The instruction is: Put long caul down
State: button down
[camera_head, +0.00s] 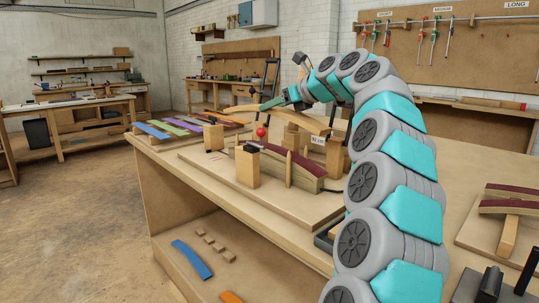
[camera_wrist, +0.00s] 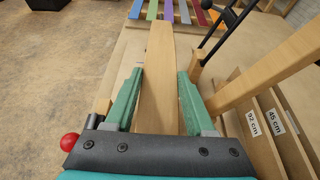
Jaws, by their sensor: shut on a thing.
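The long caul (camera_wrist: 160,50) is a plain, pale wooden strip. In the wrist view it runs lengthwise between the two green fingers of my gripper (camera_wrist: 159,84) and points away from me. In the head view my gripper (camera_head: 271,103) is above the workbench, shut on the caul (camera_head: 304,121), which is held up over the bench. My arm and the gripper's body hide part of it.
A wooden rack with 92 cm (camera_wrist: 251,123) and 45 cm (camera_wrist: 277,121) labels stands right of the gripper. Coloured strips (camera_head: 172,127) lie at the bench's far left. A form with a dark red layered strip (camera_head: 290,158) stands on a board, near a red ball (camera_head: 261,132).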

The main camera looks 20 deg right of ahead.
aim_at(274, 148)
jog(key=shift+f+b, duration=0.45)
jog(key=shift+f, duration=3.85)
jog(key=shift+p, duration=0.65)
jog(key=shift+f, duration=0.5)
jog(key=shift+f, duration=0.1)
jog(key=shift+c, duration=1.2)
grip_release()
jog(key=shift+f, duration=0.2)
